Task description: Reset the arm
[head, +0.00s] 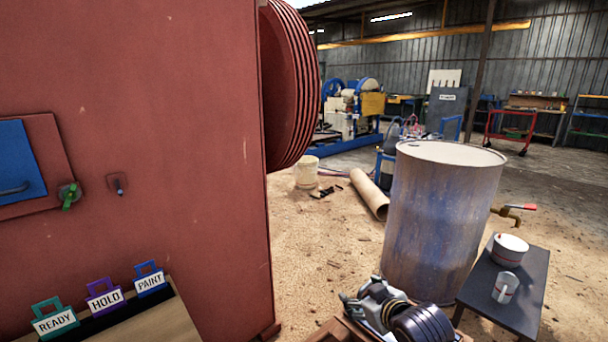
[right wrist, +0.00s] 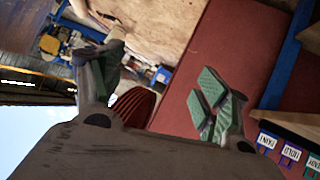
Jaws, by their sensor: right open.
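My right gripper (head: 364,296) is low in the middle of the head view, in front of the rusty drum, with its arm coming up from the bottom edge. In the right wrist view my right gripper (right wrist: 155,75) has its two green-padded fingers spread wide, with nothing between them. The red wall of the crusher (head: 170,130) stands to the left, apart from the gripper in the head view. My left arm and gripper are out of view.
READY (head: 55,320), HOLD (head: 105,300) and PAINT (head: 150,282) tags stand in a wooden box at lower left. A drum (head: 440,220) with a tap stands right of centre. A dark stool (head: 520,290) holds a tin and a mug. Sandy floor lies between crusher and drum.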

